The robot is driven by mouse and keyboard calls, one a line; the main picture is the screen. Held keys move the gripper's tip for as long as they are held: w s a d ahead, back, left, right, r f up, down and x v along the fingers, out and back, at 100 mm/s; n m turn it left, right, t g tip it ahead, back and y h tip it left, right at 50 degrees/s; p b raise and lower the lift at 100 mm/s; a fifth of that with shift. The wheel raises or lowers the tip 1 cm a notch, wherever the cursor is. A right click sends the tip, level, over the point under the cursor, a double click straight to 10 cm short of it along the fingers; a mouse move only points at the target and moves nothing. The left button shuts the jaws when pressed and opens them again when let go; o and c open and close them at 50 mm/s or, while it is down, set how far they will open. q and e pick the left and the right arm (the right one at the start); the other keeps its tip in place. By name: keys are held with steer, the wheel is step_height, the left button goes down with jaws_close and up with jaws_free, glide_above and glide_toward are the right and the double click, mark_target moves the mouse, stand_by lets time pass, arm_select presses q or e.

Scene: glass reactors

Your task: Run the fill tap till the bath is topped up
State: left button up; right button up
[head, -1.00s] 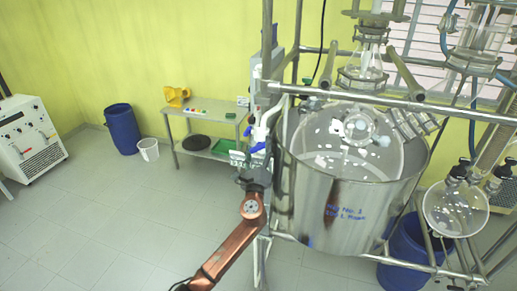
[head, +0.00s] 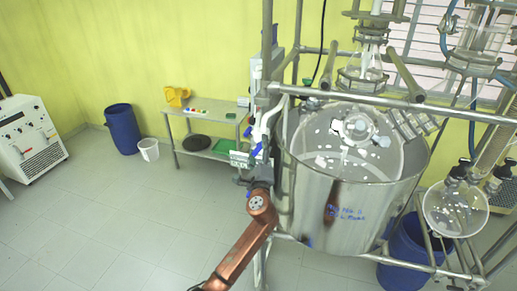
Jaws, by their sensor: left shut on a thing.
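The bath (head: 350,205) is a large steel vessel with blue writing on its front, standing right of centre in the frame. A glass flask (head: 352,128) hangs inside it, with white floating pieces around it. I cannot tell the water level exactly. The fill tap (head: 256,150) is a white pipe with blue handles at the bath's left side. My left gripper (head: 254,172) is just below the tap, shut on what looks like its blue handle; the fingers hide part of it. My right gripper is not in view.
A steel frame rail (head: 440,108) crosses in front of the bath. A side table (head: 175,112) stands behind, left of the tap. A blue drum (head: 122,128) and white bucket (head: 149,149) stand by the wall.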

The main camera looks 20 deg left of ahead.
arm_select(q)
steer(key=o, duration=1.2)
steer(key=shift+c, duration=0.2)
steer(key=v, duration=1.2)
